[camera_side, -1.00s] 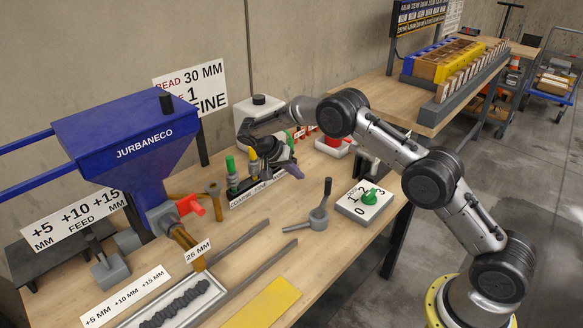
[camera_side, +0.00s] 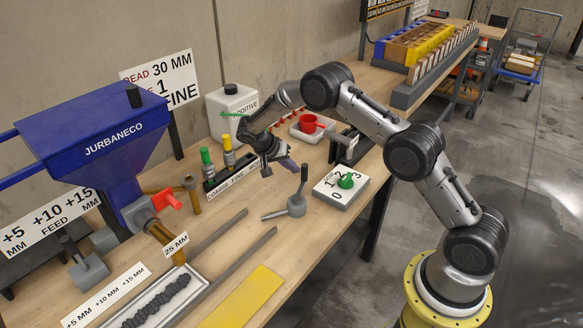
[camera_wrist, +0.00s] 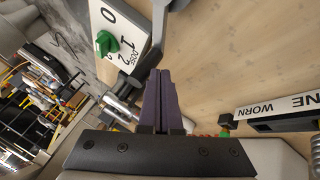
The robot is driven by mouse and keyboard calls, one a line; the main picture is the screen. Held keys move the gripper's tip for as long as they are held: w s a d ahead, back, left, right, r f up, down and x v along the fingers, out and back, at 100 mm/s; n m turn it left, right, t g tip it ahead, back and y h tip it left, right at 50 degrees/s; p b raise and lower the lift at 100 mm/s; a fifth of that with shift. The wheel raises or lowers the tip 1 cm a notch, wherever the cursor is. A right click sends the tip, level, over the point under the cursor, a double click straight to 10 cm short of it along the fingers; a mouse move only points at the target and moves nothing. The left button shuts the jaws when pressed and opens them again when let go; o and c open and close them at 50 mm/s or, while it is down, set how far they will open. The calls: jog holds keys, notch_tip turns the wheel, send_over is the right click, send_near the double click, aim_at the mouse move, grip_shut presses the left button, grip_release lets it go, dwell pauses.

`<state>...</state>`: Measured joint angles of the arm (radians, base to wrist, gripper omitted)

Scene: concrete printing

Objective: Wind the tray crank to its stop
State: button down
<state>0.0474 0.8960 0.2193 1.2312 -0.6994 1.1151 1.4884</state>
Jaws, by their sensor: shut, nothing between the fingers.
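My gripper (camera_side: 290,163) is shut and empty above the bench, with its purple fingers pointing toward a grey crank (camera_side: 289,206) with an upright dark handle. The fingertips appear close to the handle, but I cannot tell whether they touch it. In the wrist view the shut fingers (camera_wrist: 160,75) point at a grey part (camera_wrist: 176,12) at the top edge, likely this crank. The shallow tray (camera_side: 192,285) holds a dark bead.
A dose dial (camera_side: 341,188) with a green knob sits right of the middle crank. A blue hopper (camera_side: 95,135) stands left.

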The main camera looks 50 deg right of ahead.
aim_at(302, 167)
jog(key=s+m+g, duration=0.1)
jog(key=d+m+y, duration=0.1)
jog(key=m, duration=0.1)
jog(key=s+m+g, duration=0.1)
jog(key=shift+s+d+m+g+y, duration=0.3)
jog(key=shift+d, duration=0.1)
jog(key=shift+w, duration=0.1)
